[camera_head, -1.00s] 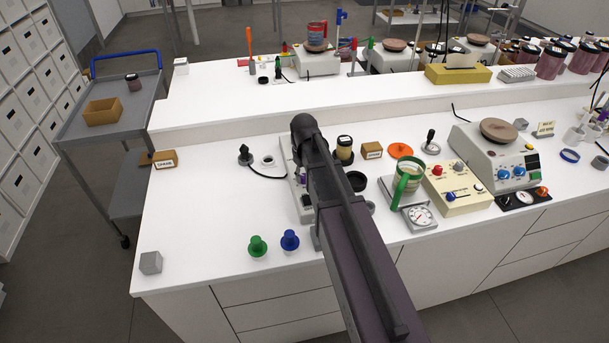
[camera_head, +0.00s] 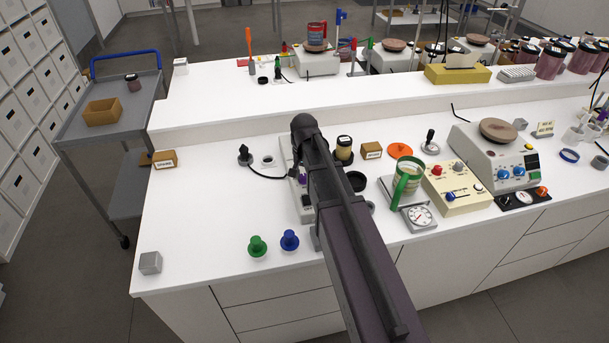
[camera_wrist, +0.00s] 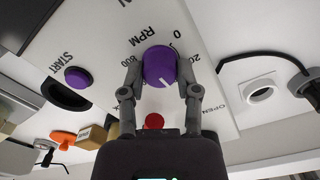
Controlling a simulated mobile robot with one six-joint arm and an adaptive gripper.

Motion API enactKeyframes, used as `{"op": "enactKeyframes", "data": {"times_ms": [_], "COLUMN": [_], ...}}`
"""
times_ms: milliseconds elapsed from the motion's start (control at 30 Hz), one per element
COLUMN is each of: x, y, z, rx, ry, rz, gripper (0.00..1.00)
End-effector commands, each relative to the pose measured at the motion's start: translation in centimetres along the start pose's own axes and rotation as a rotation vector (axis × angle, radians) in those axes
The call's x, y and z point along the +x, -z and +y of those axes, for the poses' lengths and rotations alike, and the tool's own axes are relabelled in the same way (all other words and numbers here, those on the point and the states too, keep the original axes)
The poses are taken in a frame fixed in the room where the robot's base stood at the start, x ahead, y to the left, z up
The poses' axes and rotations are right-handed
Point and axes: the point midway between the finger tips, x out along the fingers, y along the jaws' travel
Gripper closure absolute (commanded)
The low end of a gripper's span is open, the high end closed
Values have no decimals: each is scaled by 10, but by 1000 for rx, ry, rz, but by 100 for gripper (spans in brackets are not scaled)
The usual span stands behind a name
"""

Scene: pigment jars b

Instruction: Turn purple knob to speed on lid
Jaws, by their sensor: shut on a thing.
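In the wrist view the purple knob (camera_wrist: 160,67) stands on a white panel printed with RPM and numbers from 0 to 800. A white line on the knob points toward the gripper's palm. My gripper (camera_wrist: 160,78) is shut on the knob, with one finger on each side. A purple START button (camera_wrist: 78,78) lies to the left and a red button (camera_wrist: 154,121) sits between the knob and the palm. In the head view my arm covers most of the grey-white device (camera_head: 303,205), and the knob and gripper are hidden there.
A green knob (camera_head: 257,246) and a blue knob (camera_head: 290,240) stand near the front edge. A black plug (camera_head: 244,155) and a lidded jar (camera_head: 344,149) stand close to the device. The yellow box (camera_head: 455,187) is at right. The counter's left part is mostly clear.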

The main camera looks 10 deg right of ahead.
Motion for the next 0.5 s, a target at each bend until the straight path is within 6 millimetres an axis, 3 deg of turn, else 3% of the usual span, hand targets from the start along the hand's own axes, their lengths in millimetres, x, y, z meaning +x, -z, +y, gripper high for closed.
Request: {"op": "enactKeyframes", "data": {"times_ms": [500], "x": [0], "y": [1], "z": [0], "rx": [79], "ry": [0], "rz": [2], "gripper": [100]}}
